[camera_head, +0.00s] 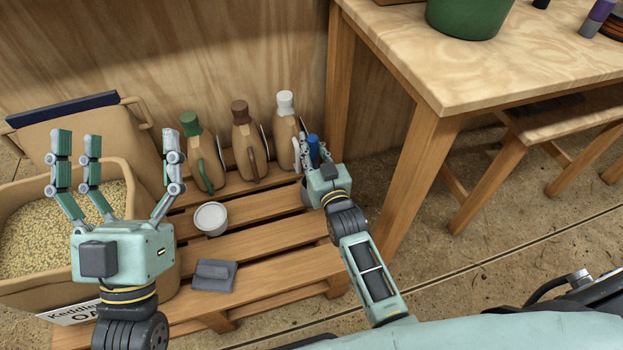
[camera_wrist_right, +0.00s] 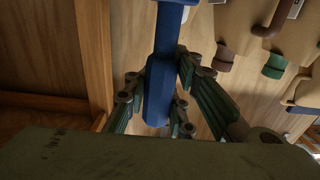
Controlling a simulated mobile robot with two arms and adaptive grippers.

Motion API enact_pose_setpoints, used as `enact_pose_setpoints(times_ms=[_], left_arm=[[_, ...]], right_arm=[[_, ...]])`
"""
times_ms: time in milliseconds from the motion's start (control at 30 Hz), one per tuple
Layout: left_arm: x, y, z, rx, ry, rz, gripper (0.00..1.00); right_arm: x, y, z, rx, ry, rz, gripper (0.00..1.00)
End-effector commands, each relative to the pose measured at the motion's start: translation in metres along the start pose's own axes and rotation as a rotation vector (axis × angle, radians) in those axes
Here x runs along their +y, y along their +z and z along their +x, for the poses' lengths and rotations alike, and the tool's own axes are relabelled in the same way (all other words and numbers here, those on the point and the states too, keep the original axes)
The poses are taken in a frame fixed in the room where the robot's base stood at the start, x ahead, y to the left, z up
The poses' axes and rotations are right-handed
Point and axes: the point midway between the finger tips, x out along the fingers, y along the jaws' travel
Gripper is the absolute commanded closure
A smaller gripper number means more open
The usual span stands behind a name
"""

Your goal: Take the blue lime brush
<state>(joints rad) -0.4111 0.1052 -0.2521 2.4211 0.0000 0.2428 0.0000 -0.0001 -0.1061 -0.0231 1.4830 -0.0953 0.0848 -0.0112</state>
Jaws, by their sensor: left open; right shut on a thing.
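The blue lime brush (camera_head: 314,146) shows as a short blue handle at my right gripper (camera_head: 310,158), beside the table leg. In the right wrist view the blue handle (camera_wrist_right: 158,85) runs down between the fingers of my right gripper (camera_wrist_right: 160,95), which is shut on it. The rest of the brush is hidden or out of frame. My left gripper (camera_head: 118,165) is open and empty, fingers up, in front of the grain container at the left.
A wooden pallet (camera_head: 270,240) bears several brown bottles (camera_head: 249,140) with coloured caps, a white pot (camera_head: 210,218) and a grey folded pouch (camera_head: 214,275). A container of grain (camera_head: 50,225) stands at the left. A wooden table (camera_head: 480,60) with a green pot (camera_head: 468,15) stands right.

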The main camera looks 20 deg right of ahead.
Motion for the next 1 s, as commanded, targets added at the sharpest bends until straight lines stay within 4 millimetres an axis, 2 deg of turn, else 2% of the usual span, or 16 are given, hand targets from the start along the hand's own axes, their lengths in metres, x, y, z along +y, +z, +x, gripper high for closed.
enact_pose_setpoints(times_ms=[600,1000], left_arm=[[-0.007,0.053,-0.007,-0.276,-0.012,0.011,0.15],[-0.007,0.058,-0.009,-0.303,-0.014,0.012,0.15]], right_arm=[[0.000,-0.012,0.000,0.001,0.000,0.000,1.00],[0.000,-0.013,0.000,0.001,0.000,0.000,1.00]])
